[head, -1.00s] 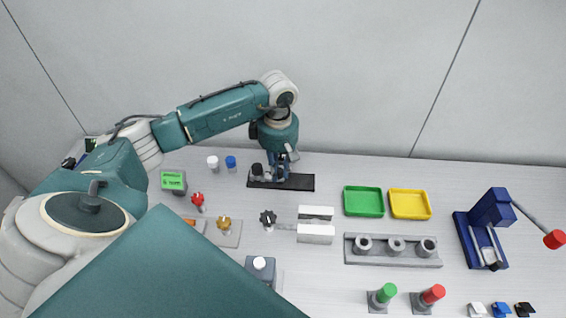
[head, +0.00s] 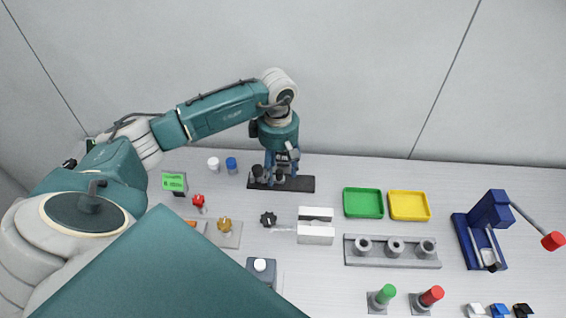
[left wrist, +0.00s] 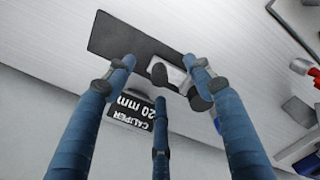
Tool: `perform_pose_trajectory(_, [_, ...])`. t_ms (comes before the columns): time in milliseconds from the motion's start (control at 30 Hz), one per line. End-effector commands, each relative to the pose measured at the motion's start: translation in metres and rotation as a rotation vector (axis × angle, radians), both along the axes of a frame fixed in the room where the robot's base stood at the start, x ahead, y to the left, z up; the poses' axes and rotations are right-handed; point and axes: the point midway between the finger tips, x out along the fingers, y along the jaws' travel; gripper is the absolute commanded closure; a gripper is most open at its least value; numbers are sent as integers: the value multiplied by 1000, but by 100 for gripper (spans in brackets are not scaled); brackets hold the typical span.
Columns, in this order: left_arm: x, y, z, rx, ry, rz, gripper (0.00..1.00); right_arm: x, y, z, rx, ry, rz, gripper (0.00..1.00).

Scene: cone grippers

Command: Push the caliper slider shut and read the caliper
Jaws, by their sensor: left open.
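The caliper's black base (head: 304,184) lies at the back of the table, below my left gripper (head: 283,168). It also shows in the left wrist view (left wrist: 125,38), with a pale slider block (left wrist: 176,76) and two dark round knobs (left wrist: 158,73) on or beside it. A black display (left wrist: 130,110) reads "CALIPER 20 mm", upside down in that view. My left gripper (left wrist: 160,75) has its blue fingers spread around the slider area, open. Whether a finger touches a knob I cannot tell. My right gripper is not in view.
White and blue capped bottles (head: 231,164) stand just left of the base. A green-screened box (head: 174,182) is farther left. Green (head: 363,203) and yellow (head: 409,206) trays lie to the right. The wall is close behind the caliper.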

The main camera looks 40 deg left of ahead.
Motion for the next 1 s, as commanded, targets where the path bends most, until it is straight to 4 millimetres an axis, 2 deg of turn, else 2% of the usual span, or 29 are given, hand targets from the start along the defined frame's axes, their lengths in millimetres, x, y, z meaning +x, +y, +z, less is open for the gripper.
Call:
perform_pose_trajectory(33, [0,0,8,0,-1,0,47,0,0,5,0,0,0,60])
perform_pose_trajectory(800, [0,0,69,-1,0,0,47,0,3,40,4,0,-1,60])
perform_pose_trajectory(1000, [0,0,79,0,0,0,47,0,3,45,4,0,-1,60])
